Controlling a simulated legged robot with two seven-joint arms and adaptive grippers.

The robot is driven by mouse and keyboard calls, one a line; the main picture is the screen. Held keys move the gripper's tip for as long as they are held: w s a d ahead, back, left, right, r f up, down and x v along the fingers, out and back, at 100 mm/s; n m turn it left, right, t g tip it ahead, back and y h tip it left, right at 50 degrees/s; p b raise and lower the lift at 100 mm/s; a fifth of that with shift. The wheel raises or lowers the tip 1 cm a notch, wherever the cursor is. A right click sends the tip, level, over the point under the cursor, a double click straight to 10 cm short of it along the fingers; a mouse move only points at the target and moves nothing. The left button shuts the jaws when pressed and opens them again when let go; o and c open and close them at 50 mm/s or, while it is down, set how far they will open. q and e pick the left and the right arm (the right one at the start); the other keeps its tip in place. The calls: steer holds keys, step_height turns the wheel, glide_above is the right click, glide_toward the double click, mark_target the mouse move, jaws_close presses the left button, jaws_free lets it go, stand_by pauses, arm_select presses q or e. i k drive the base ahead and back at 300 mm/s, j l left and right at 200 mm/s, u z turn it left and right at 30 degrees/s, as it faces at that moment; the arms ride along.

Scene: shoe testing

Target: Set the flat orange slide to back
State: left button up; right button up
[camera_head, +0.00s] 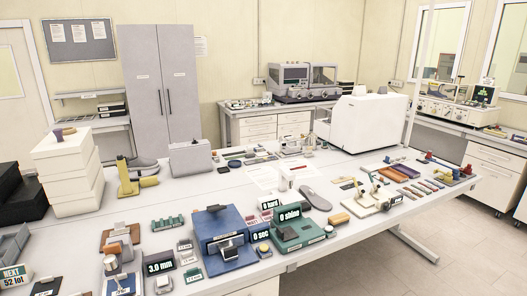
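No part clearly reads as a flat orange slide with its positions. A small orange piece (339,219) lies near the table's front edge, right of the green device (300,232). A brown-orange block (121,234) sits at the left front among small fixtures. A flat orange-red bar (377,171) lies toward the table's right side. I cannot tell which of these, if any, is the slide, or how it is set. Neither of my grippers is in view.
The white table (225,182) is crowded along its front. A blue device (222,237) stands beside the green one. White boxes (68,174) are stacked at left, and a large white machine (361,121) stands at the back. Bare tabletop shows left of centre.

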mark_target(116, 248)
steer(key=u, duration=1.35)
